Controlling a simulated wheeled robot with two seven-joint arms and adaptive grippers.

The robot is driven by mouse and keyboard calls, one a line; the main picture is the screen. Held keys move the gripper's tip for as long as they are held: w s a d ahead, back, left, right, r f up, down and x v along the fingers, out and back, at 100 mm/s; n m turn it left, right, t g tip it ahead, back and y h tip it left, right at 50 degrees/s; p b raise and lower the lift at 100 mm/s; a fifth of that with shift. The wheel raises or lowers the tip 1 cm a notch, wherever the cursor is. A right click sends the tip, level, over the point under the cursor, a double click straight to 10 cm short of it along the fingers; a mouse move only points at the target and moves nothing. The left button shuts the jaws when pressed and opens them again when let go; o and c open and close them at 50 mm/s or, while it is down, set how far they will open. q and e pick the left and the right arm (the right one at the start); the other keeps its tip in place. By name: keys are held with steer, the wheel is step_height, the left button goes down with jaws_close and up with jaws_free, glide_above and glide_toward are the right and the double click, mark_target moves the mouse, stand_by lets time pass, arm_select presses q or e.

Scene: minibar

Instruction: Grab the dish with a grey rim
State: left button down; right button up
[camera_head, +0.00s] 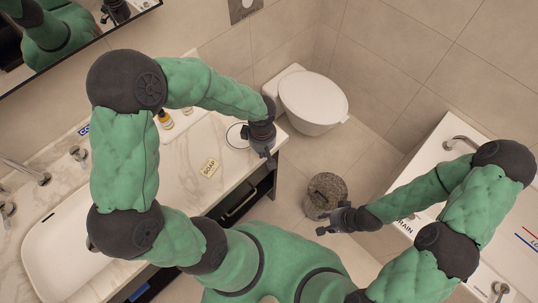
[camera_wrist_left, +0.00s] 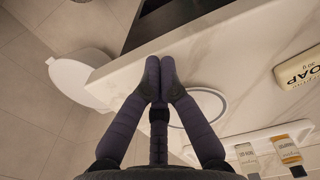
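The dish is a flat white round plate with a thin grey rim (camera_head: 234,136). It lies on the marble counter near the counter's right end in the head view. It also shows in the left wrist view (camera_wrist_left: 216,108), partly hidden behind my fingers. My left gripper (camera_head: 268,157) is above the counter's edge, just right of the dish in the head view. In the left wrist view its fingertips (camera_wrist_left: 160,66) are together, with nothing seen between them.
A soap box (camera_head: 210,168) lies on the counter near the dish. A white tray with small bottles (camera_wrist_left: 288,150) is beside the dish. The basin (camera_head: 62,240) is at the left, the toilet (camera_head: 312,100) beyond the counter, and the bin (camera_head: 326,188) on the floor.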

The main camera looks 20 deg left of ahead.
arm_select(q)
steer(key=w+a, duration=0.1)
steer(key=a, duration=0.3)
steer(key=w+a, duration=0.1)
steer(key=a, duration=0.1)
steer(key=shift+w+a+f, duration=0.3)
steer(key=shift+a+f, duration=0.05)
steer(key=shift+d+f+b, duration=0.1)
steer(key=shift+f+b, duration=0.35)
steer(key=shift+b, duration=0.2)
steer(key=s+d+b, duration=0.3)
steer(key=d, duration=0.6)
steer(key=shift+s+b, duration=0.3)
steer(key=shift+s, duration=0.1)
steer(key=shift+d, duration=0.1)
